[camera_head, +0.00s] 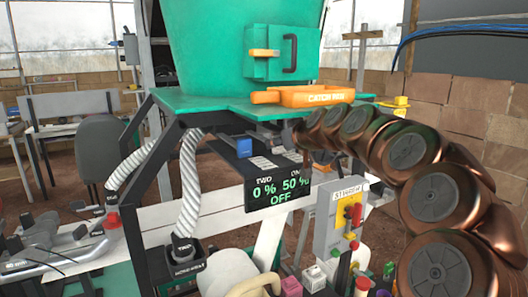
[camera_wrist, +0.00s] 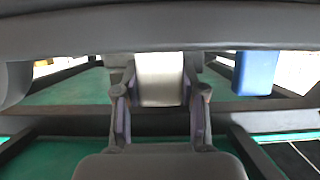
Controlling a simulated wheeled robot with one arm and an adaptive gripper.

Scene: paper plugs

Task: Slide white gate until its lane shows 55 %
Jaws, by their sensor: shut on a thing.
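The white gate (camera_wrist: 160,78) shows in the wrist view as a pale block between my fingers. My gripper (camera_wrist: 160,108) is shut on it, with a finger pad at each side. A blue gate (camera_wrist: 255,73) is to the right of it in the wrist view and also shows under the green hopper in the head view (camera_head: 217,146). The black display (camera_head: 278,190) reads TWO 0 %, a partly covered label starting "ON" with 50 %, and OFF below. In the head view my gripper is dark and mostly hidden under the hopper's edge, so the white gate is not clear there.
The green hopper (camera_head: 240,50) stands above, with an orange tray (camera_head: 300,96) on its ledge. A grey control box (camera_head: 342,220) with red and yellow buttons stands right of the display. White ribbed hoses (camera_head: 190,185) hang at left. Dark frame bars (camera_wrist: 60,122) cross close around my gripper.

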